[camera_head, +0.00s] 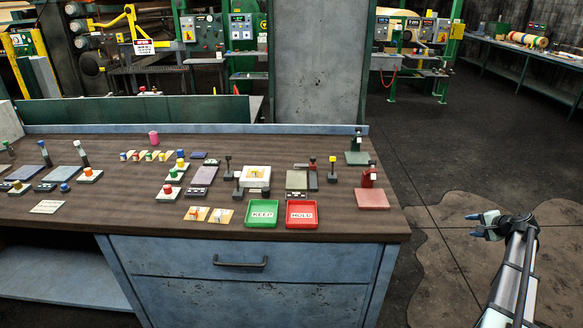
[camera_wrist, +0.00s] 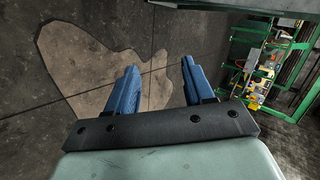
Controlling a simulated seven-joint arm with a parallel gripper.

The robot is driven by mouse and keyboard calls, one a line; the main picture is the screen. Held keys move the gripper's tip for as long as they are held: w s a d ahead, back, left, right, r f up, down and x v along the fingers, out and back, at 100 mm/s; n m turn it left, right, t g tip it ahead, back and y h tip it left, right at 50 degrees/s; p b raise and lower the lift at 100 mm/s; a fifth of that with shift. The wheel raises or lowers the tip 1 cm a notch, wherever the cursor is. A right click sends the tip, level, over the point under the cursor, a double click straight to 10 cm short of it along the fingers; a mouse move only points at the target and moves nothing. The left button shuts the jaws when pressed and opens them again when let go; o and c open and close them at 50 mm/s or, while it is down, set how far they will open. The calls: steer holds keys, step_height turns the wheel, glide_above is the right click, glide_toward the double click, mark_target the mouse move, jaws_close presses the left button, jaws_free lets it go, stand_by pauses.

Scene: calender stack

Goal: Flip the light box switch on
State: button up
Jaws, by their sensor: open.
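A small white box with a pale yellowish top panel (camera_head: 257,174) stands on the workbench, right of its middle; it looks like the light box. Small dark parts sit along its front edge, too small to tell which is the switch. My gripper (camera_head: 474,226) is off the right end of the bench, over the floor, well apart from the box. In the wrist view its two blue fingers (camera_wrist: 158,66) are spread with nothing between them. The light box does not show in the wrist view.
The wooden bench top (camera_head: 120,207) holds many small items. A green KEEP tray (camera_head: 262,222) and a red HOLD tray (camera_head: 302,222) lie at the front edge. Red (camera_head: 371,190) and green (camera_head: 357,150) stands are at the right end. The floor beside my gripper is clear.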

steer(key=w+a+r+n, duration=0.2)
steer(key=w+a+r, duration=0.1)
steer(key=w+r, duration=0.65)
steer(key=w+a+r+n+g+y, duration=0.1)
steer(key=w+a+r+n+g, duration=0.25)
steer(key=a, duration=1.35)
steer(key=w+a+r+n+y, duration=0.15)
steer(key=w+a+r, duration=0.4)
steer(key=a, duration=1.05)
steer(key=w+a+r+n+g, duration=0.2)
steer(key=w+a+r+n, duration=0.3)
steer(key=a, duration=1.2)
step_height(320, 180, up, 5)
steer(key=n+g+h, duration=0.4)
steer(key=n, duration=0.1)
glide_above(238, 181)
steer(key=w+d, duration=0.1)
steer(key=w, duration=0.1)
steer(key=f, duration=0.8)
steer(key=a+f, duration=0.1)
steer(key=f, duration=0.4)
steer(key=shift+s, duration=0.35)
steer(key=shift+c, duration=0.2)
